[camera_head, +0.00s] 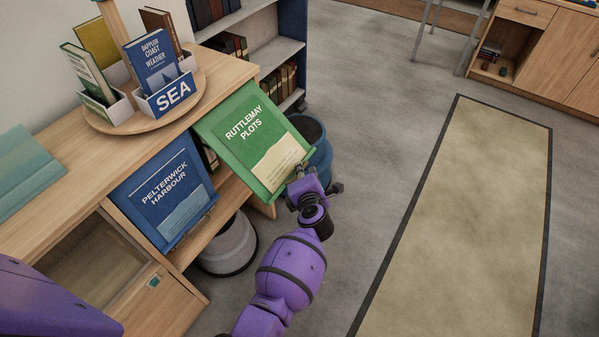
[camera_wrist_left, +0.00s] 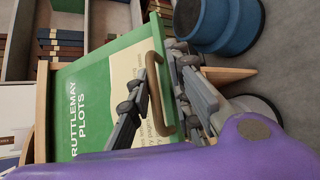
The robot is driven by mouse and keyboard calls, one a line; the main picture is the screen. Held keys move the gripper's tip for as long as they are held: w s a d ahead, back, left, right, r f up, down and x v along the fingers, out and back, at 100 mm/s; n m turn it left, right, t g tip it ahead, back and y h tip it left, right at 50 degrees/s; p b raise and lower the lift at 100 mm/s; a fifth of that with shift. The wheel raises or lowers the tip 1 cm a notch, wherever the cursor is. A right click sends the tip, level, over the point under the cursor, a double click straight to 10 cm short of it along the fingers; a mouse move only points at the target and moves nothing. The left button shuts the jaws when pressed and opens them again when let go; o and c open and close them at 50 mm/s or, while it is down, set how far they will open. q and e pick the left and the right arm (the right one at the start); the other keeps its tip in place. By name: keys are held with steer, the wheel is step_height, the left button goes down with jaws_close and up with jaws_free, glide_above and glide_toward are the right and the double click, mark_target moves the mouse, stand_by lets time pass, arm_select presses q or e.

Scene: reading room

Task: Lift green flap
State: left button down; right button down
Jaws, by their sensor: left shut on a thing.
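The green flap (camera_head: 250,138), lettered "Ruttlemay Plots", is on the front of the wooden shelf unit. It is tilted outward with its lower edge away from the unit, and a dark gap with books shows beside it. My left gripper (camera_head: 299,172) is at the flap's lower right edge. In the left wrist view the flap (camera_wrist_left: 90,105) has a brown bar handle (camera_wrist_left: 155,68). The fingers of my left gripper (camera_wrist_left: 160,62) are closed on this handle, one on each side. My right gripper is in neither view.
A blue flap (camera_head: 165,192), "Pelterwick Harbour", hangs beside the green one. A round stand (camera_head: 112,122) with books and a "SEA" box sits on the unit. A blue bin (camera_head: 318,150) stands close to the flap, a grey bin (camera_head: 228,245) below. Open floor and a beige rug (camera_head: 460,220) lie right.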

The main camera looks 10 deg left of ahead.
arm_select(q)
steer(key=shift+w+a+r, duration=0.2)
steer(key=shift+a+r, duration=0.05)
steer(key=shift+r, duration=0.2)
steer(key=shift+w+a+r, duration=0.15)
steer(key=shift+a+r, duration=0.05)
steer(key=shift+r, duration=0.2)
steer(key=c, duration=1.9)
jaws_free()
steer(key=shift+o, duration=0.2)
steer(key=shift+s+d+f, duration=0.1)
steer(key=shift+f, duration=0.05)
steer(key=shift+s, duration=0.1)
steer(key=f+v, duration=0.1)
steer(key=v, duration=0.6)
steer(key=shift+s+d, duration=0.2)
steer(key=shift+s, duration=0.15)
steer(key=shift+d+r, duration=0.1)
steer(key=shift+r, duration=0.05)
